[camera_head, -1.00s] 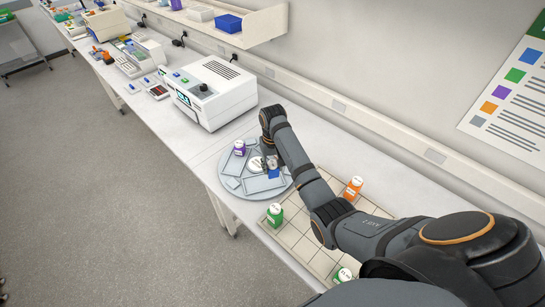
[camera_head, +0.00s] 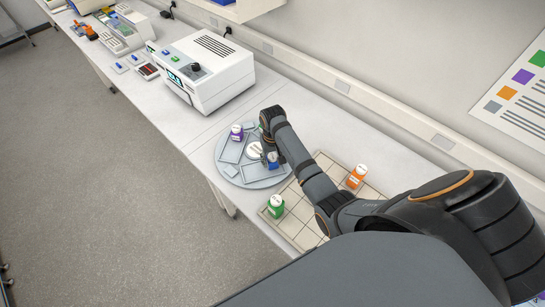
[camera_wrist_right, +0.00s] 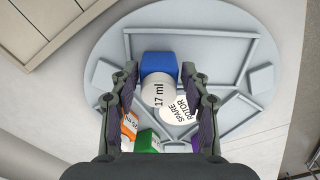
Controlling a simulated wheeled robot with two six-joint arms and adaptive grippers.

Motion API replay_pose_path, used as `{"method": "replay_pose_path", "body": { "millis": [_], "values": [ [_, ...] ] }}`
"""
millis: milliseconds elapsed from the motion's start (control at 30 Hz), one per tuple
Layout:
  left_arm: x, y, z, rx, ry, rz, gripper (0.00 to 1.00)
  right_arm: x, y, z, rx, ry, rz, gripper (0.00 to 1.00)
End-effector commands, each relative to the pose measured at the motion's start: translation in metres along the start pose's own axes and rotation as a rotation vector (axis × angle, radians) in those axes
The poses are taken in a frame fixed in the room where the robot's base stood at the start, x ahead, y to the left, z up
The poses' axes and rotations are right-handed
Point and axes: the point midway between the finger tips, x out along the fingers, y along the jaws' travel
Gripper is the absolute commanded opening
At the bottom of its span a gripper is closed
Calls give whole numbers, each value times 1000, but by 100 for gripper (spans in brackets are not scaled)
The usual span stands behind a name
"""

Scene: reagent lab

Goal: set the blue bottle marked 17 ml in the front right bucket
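The blue bottle marked 17 ml (camera_wrist_right: 157,67) is between the fingers of my right gripper (camera_wrist_right: 159,76) in the right wrist view, its white cap towards the camera. In the head view the blue bottle (camera_head: 272,161) shows below my right gripper (camera_head: 268,152), over the right part of the grey round rotor (camera_head: 228,178). The rotor has shallow walled buckets and a white hub marked SPARE ROTOR (camera_wrist_right: 180,108). Whether the bottle's base touches a bucket floor is hidden. My left gripper is not in view.
A purple bottle (camera_head: 236,132) stands on the rotor's far left side. Orange (camera_wrist_right: 129,124) and green (camera_wrist_right: 147,141) bottles show close to my right fingers. A gridded mat (camera_head: 300,212) holds a green bottle (camera_head: 275,206) and an orange bottle (camera_head: 356,177). A white device (camera_head: 213,75) stands behind.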

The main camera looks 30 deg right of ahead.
Motion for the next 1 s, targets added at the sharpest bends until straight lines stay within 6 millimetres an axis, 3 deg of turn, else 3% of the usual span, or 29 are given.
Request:
{"method": "replay_pose_path", "body": {
  "millis": [267, 467, 633, 833, 900, 1000],
  "values": [
    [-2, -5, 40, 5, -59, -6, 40, -1, 0, -1, 0, 2, 0, 61],
    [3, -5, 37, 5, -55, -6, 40, -10, 0, -2, 0, 6, -1, 61],
    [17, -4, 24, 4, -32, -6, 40, -47, 0, -3, 0, 9, 0, 61],
    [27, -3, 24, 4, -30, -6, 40, -96, 0, -2, 1, 8, -1, 61],
    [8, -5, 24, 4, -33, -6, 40, -116, 0, -1, 1, 1, 0, 61],
    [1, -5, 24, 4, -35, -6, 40, -122, 0, -1, 0, 1, 0, 61]
  ]
}}
